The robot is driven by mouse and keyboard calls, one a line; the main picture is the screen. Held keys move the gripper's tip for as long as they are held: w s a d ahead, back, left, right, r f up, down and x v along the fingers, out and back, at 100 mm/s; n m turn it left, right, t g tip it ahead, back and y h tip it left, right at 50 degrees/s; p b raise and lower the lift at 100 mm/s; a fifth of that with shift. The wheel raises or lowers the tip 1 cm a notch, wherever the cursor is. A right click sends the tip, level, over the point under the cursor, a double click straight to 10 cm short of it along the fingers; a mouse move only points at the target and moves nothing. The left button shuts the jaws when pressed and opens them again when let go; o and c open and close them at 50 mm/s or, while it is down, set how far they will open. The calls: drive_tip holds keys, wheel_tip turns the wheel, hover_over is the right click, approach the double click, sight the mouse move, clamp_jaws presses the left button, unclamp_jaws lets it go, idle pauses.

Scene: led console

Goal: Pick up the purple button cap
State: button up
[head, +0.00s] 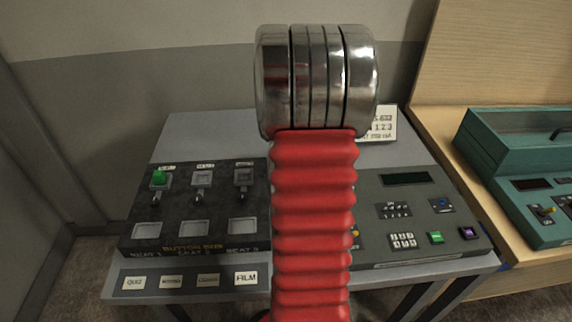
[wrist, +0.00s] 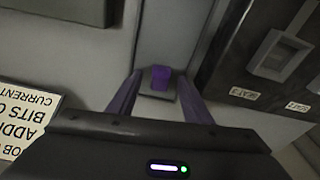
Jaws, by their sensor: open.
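In the wrist view a small purple button cap (wrist: 161,77) shows upright on a grey surface, in the gap between my two fingers. My gripper (wrist: 160,80) is open, with one dark finger on each side of the cap and a visible gap to each. I cannot tell whether the fingertips are level with the cap or still above it. In the head view my red, ribbed arm and its metal joint cover the middle of the desk, so the gripper and this cap are hidden there.
A dark switch panel (head: 190,180) stands left of my arm, and a grey console (head: 410,215) with green and purple buttons stands right. A white card (wrist: 25,125) lies left in the wrist view. A teal console (head: 510,150) sits on the wooden desk.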

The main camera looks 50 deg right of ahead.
drive_tip(key=c, duration=1.1)
drive_tip(key=shift+r, duration=0.15)
drive_tip(key=shift+c, duration=0.2)
wheel_tip(320, 180, up, 10)
drive_tip(key=shift+s+f, duration=0.1)
drive_tip(key=shift+f, duration=0.1)
idle(0.4)
